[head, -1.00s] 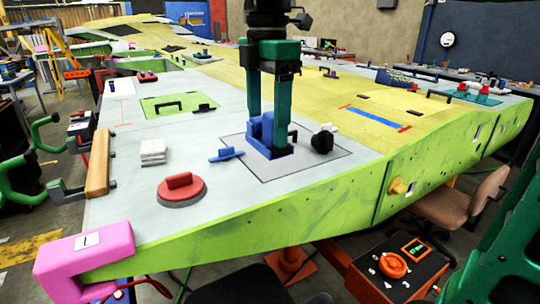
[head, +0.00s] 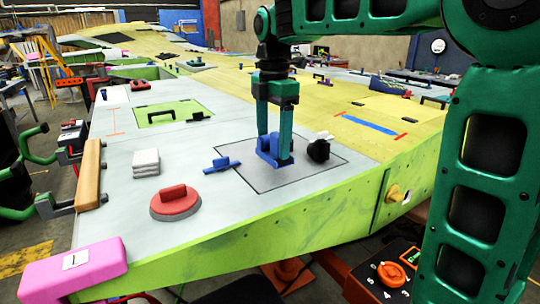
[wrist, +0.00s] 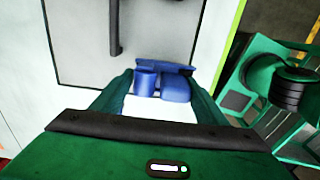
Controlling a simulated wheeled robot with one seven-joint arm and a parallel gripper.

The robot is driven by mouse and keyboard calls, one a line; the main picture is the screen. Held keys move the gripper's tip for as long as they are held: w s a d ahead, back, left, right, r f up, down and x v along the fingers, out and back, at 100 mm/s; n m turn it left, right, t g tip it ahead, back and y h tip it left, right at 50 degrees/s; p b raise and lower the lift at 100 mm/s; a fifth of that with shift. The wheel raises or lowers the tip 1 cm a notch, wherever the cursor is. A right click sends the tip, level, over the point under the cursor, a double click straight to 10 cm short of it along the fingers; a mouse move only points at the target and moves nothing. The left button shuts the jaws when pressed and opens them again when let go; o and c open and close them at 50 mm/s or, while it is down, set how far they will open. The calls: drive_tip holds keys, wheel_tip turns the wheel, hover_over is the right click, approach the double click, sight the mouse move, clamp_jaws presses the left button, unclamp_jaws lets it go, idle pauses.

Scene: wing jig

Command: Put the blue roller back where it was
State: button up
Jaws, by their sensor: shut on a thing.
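The blue roller (head: 270,149) is between the fingers of my gripper (head: 276,152), low over the grey outlined panel (head: 314,175) on the wing's near end. In the wrist view the blue roller (wrist: 174,88) shows rounded blue parts between the green fingertips of my gripper (wrist: 160,92). My gripper is shut on it. I cannot tell whether its underside touches the panel. A second blue tool (head: 222,164) lies just left of the panel, apart from my gripper.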

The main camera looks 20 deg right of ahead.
sight(274, 154)
drive_tip(key=shift+f, duration=2)
drive_tip(key=o, duration=0.9)
drive_tip(key=shift+f, duration=0.1)
drive_tip(key=shift+o, duration=0.2)
wheel_tip(274, 154, up, 10)
drive_tip(key=shift+d+f, duration=0.1)
drive_tip(key=shift+f, duration=0.05)
drive_tip(key=shift+r, duration=1.15)
drive_tip(key=shift+s, duration=0.1)
